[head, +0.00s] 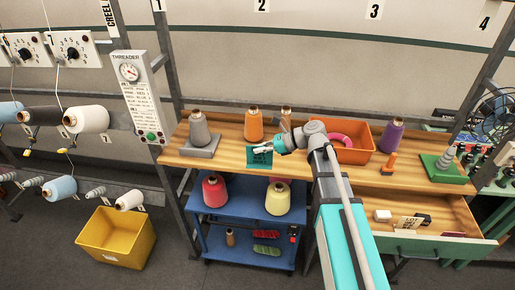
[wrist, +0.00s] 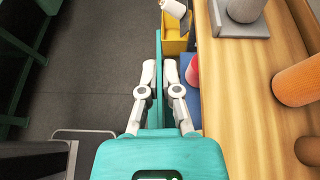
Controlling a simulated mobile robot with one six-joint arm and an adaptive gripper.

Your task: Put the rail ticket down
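The rail ticket appears to be the teal card with dark lettering (head: 259,160) at the front edge of the wooden table in the head view. In the wrist view the teal card (wrist: 158,48) shows edge-on as a thin upright strip between the fingers. My gripper (head: 263,149) is shut on it, and it also shows in the wrist view (wrist: 159,72), with a white finger on each side of the card. The card hangs upright beside the table's front edge, above the blue cart. Its lettering is too small to read.
The wooden table (head: 228,158) holds a grey cone on a scale (head: 198,148), orange cones, an orange bin (head: 358,153) and a purple cone (head: 391,136). A blue cart (head: 243,223) with red and cream cones stands below. An open drawer (head: 430,247) and yellow bin (head: 117,238) flank it.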

